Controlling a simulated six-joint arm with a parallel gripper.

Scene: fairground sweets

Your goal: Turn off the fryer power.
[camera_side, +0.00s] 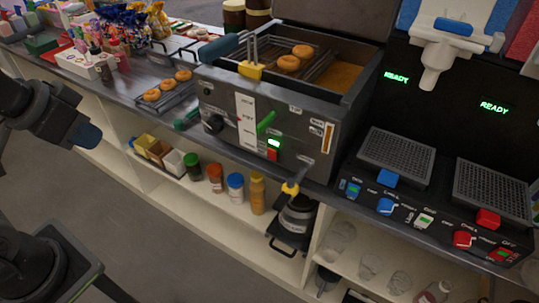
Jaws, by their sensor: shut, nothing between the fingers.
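The fryer (222,92) stands on the counter in the upper middle, with a dark front panel. The panel carries a dark round knob (212,122) on the left and a green lever (266,122) by a white label strip. Right of them is a lit green indicator (274,143) with a small red switch (272,155) below it. The panel lettering is too small to read, so I cannot tell which control is power. Rings of dough lie on the rack in the fryer. Part of my dark, blue-capped arm shows at the left, away from the fryer; no gripper fingers are visible.
A tray (170,103) of doughnuts sits left of the fryer. A yellow-handled tap (290,188) sticks out below its front, above a dark pot (297,220). A dispenser (440,45) and its control panel stand to the right. The floor in front is clear.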

